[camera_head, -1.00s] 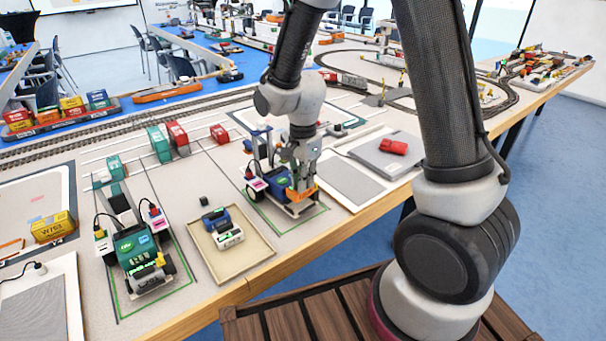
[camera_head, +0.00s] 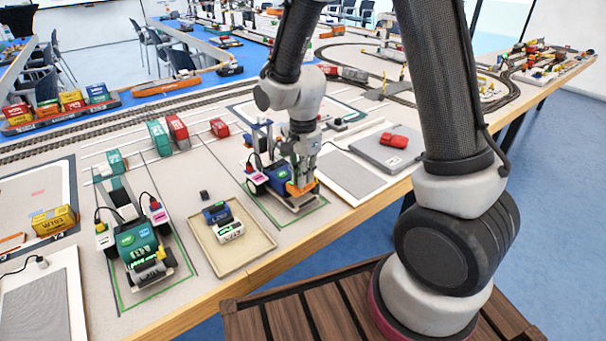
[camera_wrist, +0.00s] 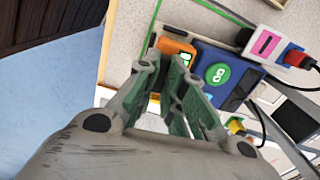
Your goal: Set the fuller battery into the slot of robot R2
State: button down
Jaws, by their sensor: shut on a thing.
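My gripper (camera_head: 304,180) points down at the front end of the blue robot (camera_head: 277,177) on the right, its jaws shut on an orange battery (camera_head: 294,189). In the wrist view the fingers (camera_wrist: 168,72) close at the near edge of the orange battery (camera_wrist: 176,46), which shows a small green display and lies right beside the blue body (camera_wrist: 212,82) with its round green label. I cannot tell how deeply the battery sits in the slot, since the fingers hide part of it. The robot's number is not readable here.
A green robot (camera_head: 134,241) stands at left. A white charger box (camera_wrist: 264,44) with a red plug is beside the blue robot. A red object (camera_head: 394,141) lies on a grey pad at right.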

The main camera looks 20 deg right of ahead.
jog(key=shift+f, duration=1.7)
dwell(2.0)
jog(key=c, duration=1.4)
grip_release()
jog(key=shift+c, duration=0.2)
notch_tip(320, 180, up, 12)
jog(key=shift+s+n, duration=0.15)
jog(key=shift+n, duration=0.75)
jog(key=s+d+r+n+t, duration=0.4)
jog(key=s+d+r+n, duration=0.7)
jog(key=s+d+r, duration=0.4)
jog(key=s, duration=0.3)
jog(key=shift+s+n, duration=0.3)
jog(key=shift+s, duration=0.05)
